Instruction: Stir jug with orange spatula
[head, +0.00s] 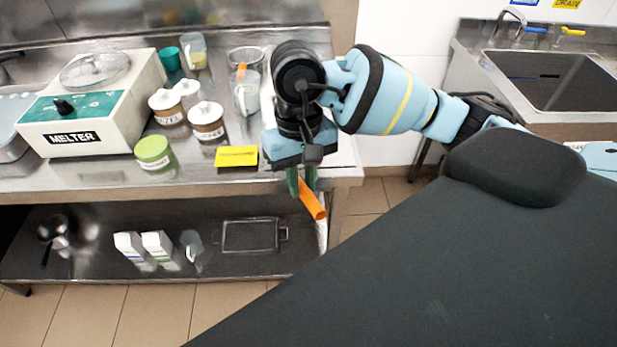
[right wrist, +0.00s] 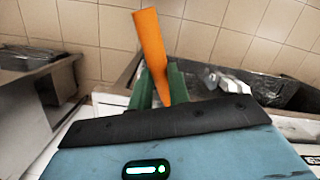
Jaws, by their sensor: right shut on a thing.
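My right gripper (head: 303,183) hangs over the front right edge of the steel counter, its green fingers shut on an orange spatula (head: 315,203). In the right wrist view the orange spatula (right wrist: 151,45) stands out between the green fingers (right wrist: 160,88). A clear jug (head: 246,98) stands on the counter left of my right gripper, apart from it, with a small orange piece (head: 241,71) at its rim. Another clear jug (head: 194,53) with yellowish contents stands farther back. My left gripper is out of view.
A melter (head: 62,105) stands on the left of the counter (head: 90,178). Between it and the jug are white-lidded jars (head: 207,122), a green-lidded tub (head: 153,152) and a yellow sign (head: 236,156). A sink (head: 560,80) is at the right. Cartons (head: 158,246) and a tray (head: 250,236) are on the lower shelf.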

